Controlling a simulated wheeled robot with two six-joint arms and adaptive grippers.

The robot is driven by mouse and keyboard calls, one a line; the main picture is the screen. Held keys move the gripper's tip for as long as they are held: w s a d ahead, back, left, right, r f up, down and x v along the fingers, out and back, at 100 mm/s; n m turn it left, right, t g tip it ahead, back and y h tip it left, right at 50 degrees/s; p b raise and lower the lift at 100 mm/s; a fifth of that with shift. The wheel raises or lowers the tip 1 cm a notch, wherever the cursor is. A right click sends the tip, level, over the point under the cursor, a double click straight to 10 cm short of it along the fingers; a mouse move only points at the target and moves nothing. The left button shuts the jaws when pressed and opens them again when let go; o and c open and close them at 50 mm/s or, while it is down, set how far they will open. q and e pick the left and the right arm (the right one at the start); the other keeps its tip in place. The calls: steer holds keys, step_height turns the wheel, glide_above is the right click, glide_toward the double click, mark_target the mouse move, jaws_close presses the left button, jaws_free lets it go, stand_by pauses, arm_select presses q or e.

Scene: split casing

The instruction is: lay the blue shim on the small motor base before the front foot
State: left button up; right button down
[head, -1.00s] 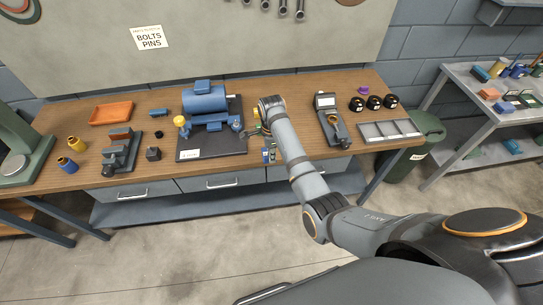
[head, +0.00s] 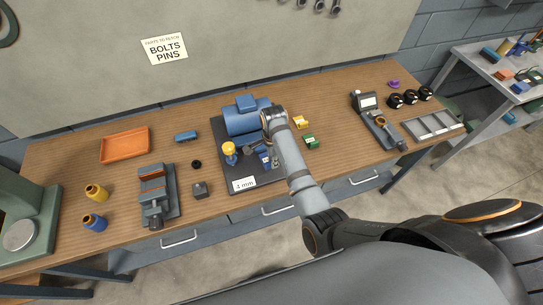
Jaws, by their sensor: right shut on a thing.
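The blue motor (head: 243,121) stands on a dark base plate (head: 222,163) at the middle of the bench. A white millimetre label sits at the plate's front edge. My right gripper (head: 262,151) reaches over the plate's right part, partly hidden by its own wrist. It is shut on a small blue piece with a pale mark, which looks like the blue shim (head: 265,161). The shim is at the plate's front right; I cannot tell whether it touches the plate. The front foot is not clearly visible behind my arm. My left gripper is not in view.
A yellow block (head: 301,122) and a green block (head: 312,141) lie right of the plate. A grey vise (head: 157,198), an orange tray (head: 125,145) and a blue block (head: 186,136) are further left.

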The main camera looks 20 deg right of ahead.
steer(key=shift+s+d, duration=0.25)
steer(key=shift+d, duration=0.1)
steer(key=shift+s+d+f, duration=0.1)
steer(key=shift+d+f, duration=0.05)
steer(key=shift+f, duration=0.3)
steer(key=f+b, duration=0.3)
steer(key=f, duration=0.1)
steer(key=shift+a, duration=0.25)
steer(key=shift+d+f+b, duration=0.15)
steer(key=shift+f+b, duration=0.4)
steer(key=shift+b, duration=0.05)
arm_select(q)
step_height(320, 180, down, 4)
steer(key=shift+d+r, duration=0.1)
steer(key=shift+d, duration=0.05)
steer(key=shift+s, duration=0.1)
arm_select(e)
steer(key=shift+r, duration=0.1)
arm_select(q)
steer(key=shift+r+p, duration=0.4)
steer(key=shift+p, duration=0.05)
arm_select(e)
steer(key=shift+f, duration=0.4)
